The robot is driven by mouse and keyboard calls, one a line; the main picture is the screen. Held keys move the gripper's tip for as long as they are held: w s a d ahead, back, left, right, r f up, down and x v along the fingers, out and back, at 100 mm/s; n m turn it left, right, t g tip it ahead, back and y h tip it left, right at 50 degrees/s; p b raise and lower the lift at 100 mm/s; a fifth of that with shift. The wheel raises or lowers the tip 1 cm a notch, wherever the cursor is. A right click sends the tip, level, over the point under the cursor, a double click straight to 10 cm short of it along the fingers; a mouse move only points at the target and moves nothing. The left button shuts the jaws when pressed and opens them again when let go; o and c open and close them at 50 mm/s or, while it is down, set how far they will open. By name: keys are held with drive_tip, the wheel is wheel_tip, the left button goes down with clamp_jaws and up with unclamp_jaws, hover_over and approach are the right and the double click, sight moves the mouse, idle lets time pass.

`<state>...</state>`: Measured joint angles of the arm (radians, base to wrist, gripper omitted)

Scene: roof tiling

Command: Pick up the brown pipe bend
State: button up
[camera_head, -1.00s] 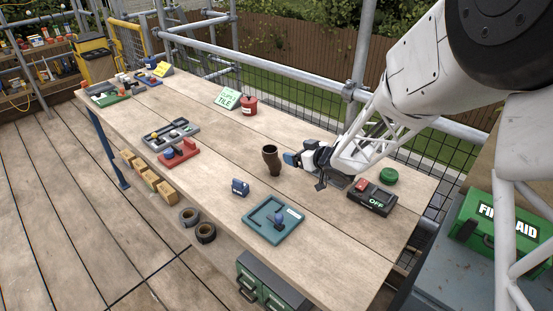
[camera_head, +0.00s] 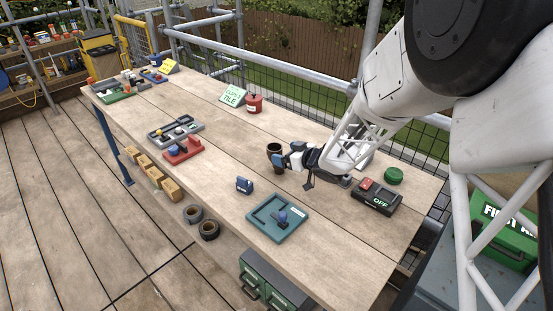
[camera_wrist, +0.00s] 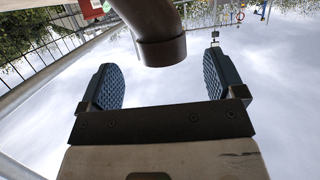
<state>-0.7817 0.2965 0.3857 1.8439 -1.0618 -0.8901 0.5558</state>
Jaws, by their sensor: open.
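The brown pipe bend (camera_head: 274,155) stands upright on the wooden bench, near its middle. In the wrist view the pipe bend (camera_wrist: 158,40) comes in from the top edge, its rim just beyond and between my fingertips. My gripper (camera_head: 283,160) is open and low over the bench, right beside the pipe bend in the head view. In the wrist view my gripper (camera_wrist: 163,75) shows two blue textured finger pads wide apart, with only sky between them near the palm. The head view partly hides the pipe bend's right side behind my fingers.
A switch box marked OFF (camera_head: 376,197) and a green round lid (camera_head: 393,175) lie right of my gripper. A teal tray (camera_head: 262,225), a small blue item (camera_head: 244,185), a red tray (camera_head: 183,151) and a red can (camera_head: 254,103) stand around. Bare wood lies left of the pipe bend.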

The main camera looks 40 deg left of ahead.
sight(275, 147)
drive_tip(key=shift+a, duration=0.15)
drive_tip(key=shift+x, duration=2.6)
drive_tip(key=shift+s, duration=0.1)
drive_tip(key=c, duration=1)
drive_tip(key=shift+r, duration=0.2)
drive_tip(key=shift+r, duration=0.55)
wheel_tip(275, 147, up, 2)
drive_tip(key=shift+r, duration=0.1)
drive_tip(key=s+d, duration=0.3)
drive_tip(key=d, duration=0.1)
drive_tip(key=s+d+r, duration=0.1)
drive_tip(key=s+d, duration=0.2)
drive_tip(key=d, duration=0.1)
drive_tip(key=s+d, duration=0.3)
drive_tip(key=d, duration=0.2)
drive_tip(key=shift+s+r, duration=0.15)
drive_tip(key=shift+s, duration=0.1)
